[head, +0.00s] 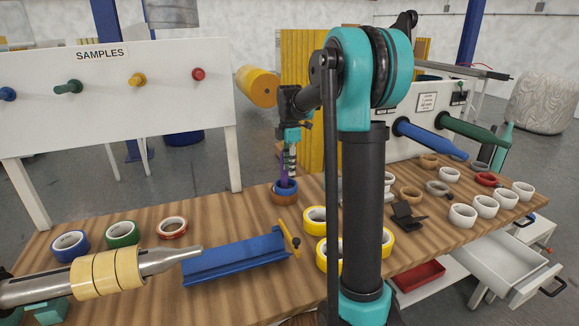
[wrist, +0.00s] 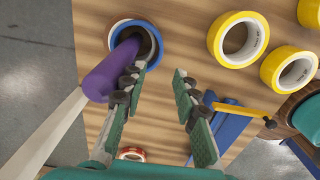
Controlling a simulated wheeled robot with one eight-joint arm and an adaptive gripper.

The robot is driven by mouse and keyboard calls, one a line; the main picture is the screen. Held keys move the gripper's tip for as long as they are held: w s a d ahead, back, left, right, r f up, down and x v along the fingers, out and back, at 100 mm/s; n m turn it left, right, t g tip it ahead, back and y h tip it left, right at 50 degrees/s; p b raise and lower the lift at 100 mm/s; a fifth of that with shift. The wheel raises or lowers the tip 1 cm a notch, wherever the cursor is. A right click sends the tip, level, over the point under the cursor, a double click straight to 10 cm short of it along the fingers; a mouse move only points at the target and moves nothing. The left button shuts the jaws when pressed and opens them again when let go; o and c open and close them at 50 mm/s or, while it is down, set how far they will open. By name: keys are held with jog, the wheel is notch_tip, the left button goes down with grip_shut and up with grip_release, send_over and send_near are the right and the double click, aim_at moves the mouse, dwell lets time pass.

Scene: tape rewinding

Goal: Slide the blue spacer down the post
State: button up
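The post (wrist: 108,76) is purple in the wrist view and stands at the left; its purple side also shows in the head view (head: 283,170). The blue spacer (head: 286,188) is a ring low at the post's foot, on top of a brown roll (head: 284,198). In the wrist view the blue ring (wrist: 113,30) shows beyond the post's end, partly hidden by it. My gripper (head: 290,170) is above the spacer, beside the post. In the wrist view my gripper (wrist: 160,72) is open, with nothing between its fingers; the left finger is close to the post, and contact cannot be told.
Yellow tape rolls (head: 316,218) stand right of the post. A blue tray (head: 236,260) with a yellow handle (head: 289,234) lies in front. A metal mandrel with tan rolls (head: 108,272) is at front left. White rolls (head: 462,215) stand at right.

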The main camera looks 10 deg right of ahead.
notch_tip(320, 180, up, 12)
dwell(0.6)
dwell(0.7)
